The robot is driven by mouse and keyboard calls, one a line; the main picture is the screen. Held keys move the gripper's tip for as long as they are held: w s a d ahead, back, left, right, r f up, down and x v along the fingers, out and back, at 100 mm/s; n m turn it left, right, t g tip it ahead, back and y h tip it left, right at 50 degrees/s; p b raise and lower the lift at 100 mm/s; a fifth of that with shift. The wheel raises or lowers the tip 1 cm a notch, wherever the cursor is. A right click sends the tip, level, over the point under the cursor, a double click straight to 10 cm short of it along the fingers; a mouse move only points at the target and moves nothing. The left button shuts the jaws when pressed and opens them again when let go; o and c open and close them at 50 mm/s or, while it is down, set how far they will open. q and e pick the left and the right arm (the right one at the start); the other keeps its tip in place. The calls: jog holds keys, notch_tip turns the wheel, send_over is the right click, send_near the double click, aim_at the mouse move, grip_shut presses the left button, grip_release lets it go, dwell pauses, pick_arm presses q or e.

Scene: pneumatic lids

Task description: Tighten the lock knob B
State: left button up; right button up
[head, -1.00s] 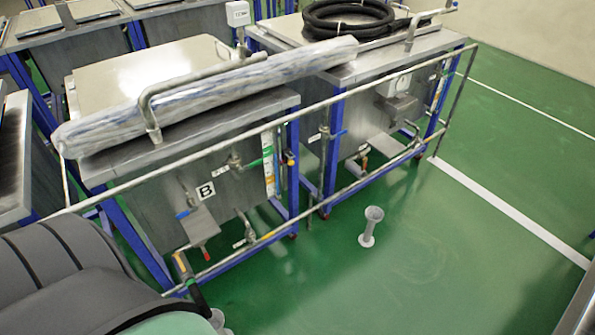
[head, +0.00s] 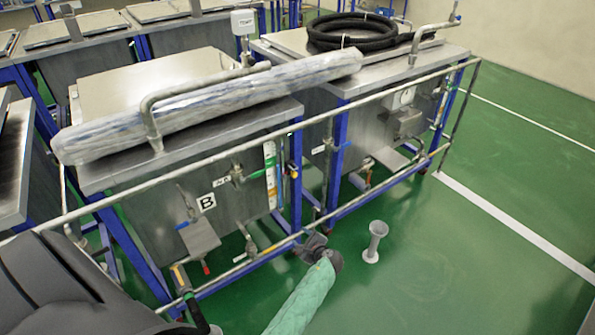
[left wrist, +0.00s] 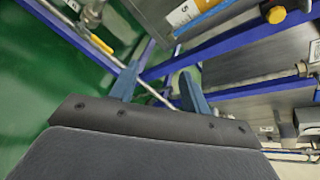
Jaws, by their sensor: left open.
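A white plate marked B (head: 207,202) is on the front of the nearer steel tank (head: 160,215). I cannot tell which fitting is lock knob B. A small valve (head: 237,174) with a green handle is right of the plate. My left gripper (head: 316,243) is low in front of the tanks, near the lower rail, with its green-sleeved arm below it. In the left wrist view, the two blue-grey fingers of this gripper (left wrist: 160,78) stand apart with nothing seen held between them. My right gripper is not seen.
A long metal rail (head: 240,155) runs across both tank fronts. A plastic-wrapped roll (head: 210,105) lies over the tank tops, and a black hose coil (head: 350,30) is on the farther tank. A grey funnel-topped stand (head: 376,240) is on the open green floor.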

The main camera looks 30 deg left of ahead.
aim_at(295, 176)
pick_arm(q)
jog(key=w+a+r+m+y+p, duration=0.2)
jog(key=w+r+m, duration=0.1)
jog(key=w+r, duration=0.35)
jog(key=w+a+r+m+y+p, duration=0.25)
jog(key=w+r+m, duration=0.2)
jog(key=r, duration=0.25)
jog(key=shift+n+t, duration=0.25)
jog(key=shift+t, duration=0.15)
jog(key=shift+w+d+p+x, duration=0.15)
jog(key=shift+p+x, duration=0.3)
jog(key=shift+x, duration=0.9)
jog(key=shift+w+p+x, duration=0.2)
jog(key=shift+p+x, duration=0.3)
jog(key=shift+x, duration=0.85)
jog(key=shift+w+d+p+x, duration=0.15)
jog(key=shift+p+x, duration=0.3)
jog(key=shift+x, duration=0.9)
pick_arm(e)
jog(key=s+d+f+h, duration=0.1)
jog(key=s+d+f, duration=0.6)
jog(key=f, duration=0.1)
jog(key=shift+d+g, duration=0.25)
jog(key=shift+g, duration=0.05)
pick_arm(q)
jog(key=shift+f, duration=0.1)
jog(key=shift+c, duration=0.2)
jog(key=c, duration=1)
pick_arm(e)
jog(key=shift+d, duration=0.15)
